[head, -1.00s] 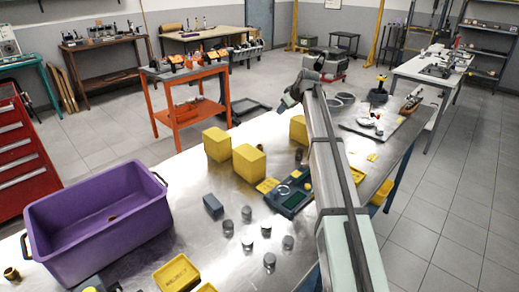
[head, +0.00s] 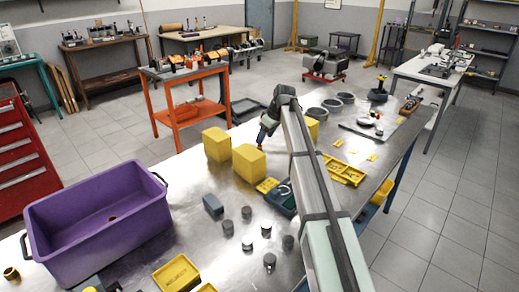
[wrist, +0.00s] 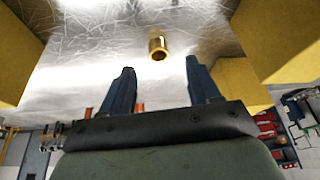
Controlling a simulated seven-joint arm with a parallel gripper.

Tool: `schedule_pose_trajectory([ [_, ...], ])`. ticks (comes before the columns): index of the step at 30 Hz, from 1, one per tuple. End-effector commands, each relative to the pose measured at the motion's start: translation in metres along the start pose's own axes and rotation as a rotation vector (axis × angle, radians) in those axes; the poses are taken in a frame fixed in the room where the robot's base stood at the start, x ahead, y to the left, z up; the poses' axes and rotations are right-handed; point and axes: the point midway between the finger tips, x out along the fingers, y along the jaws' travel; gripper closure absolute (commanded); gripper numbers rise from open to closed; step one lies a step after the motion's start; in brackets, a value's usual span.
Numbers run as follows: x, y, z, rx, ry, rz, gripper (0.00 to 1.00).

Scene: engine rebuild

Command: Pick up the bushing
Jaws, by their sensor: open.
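The bushing (wrist: 158,46), a small brass-coloured hollow cylinder, sits on the metal table in the wrist view. It lies beyond the fingertips of my gripper (wrist: 161,72), roughly between their lines and nearer the right finger. The two dark fingers are spread wide, with nothing between them. In the head view my gripper (head: 262,138) points down behind the middle yellow block; I cannot clearly make out this bushing there. A similar brass ring (head: 11,273) stands at the table's left edge.
Yellow blocks (head: 216,145) (head: 249,163) stand close to my gripper, and another is partly behind my arm. A purple bin (head: 95,245) stands at the left. Several grey cylinders (head: 266,229) and a blue-grey block (head: 213,205) occupy the front.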

Motion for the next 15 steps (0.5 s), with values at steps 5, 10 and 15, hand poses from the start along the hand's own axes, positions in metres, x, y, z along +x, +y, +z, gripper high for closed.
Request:
schedule_pose_trajectory([
  [5,0.01,0.0,0.0,0.0,0.001,0.001,0.39],
  [10,0.017,0.001,-0.002,0.0,0.001,0.001,0.39],
  [15,0.037,0.003,-0.005,0.0,0.0,0.0,0.39],
])
